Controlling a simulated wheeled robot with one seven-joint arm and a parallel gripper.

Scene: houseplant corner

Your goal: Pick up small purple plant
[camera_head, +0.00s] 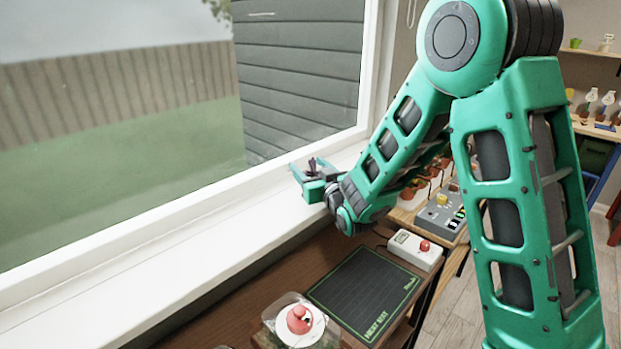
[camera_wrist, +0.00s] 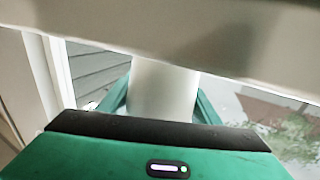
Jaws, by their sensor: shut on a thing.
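The small purple plant (camera_head: 312,163) shows as a dark purple tuft at the far end of the white window sill, between the fingers of my gripper (camera_head: 307,172). In the wrist view, my green fingers stand on both sides of a smooth pale cylinder (camera_wrist: 163,92), which looks like the plant's pot. My gripper is shut on it. The leaves do not show in the wrist view, and the pot is mostly hidden by the fingers in the head view. I cannot tell whether the pot touches the sill.
The long white sill (camera_head: 190,262) is clear toward the near left, with the window beside it.

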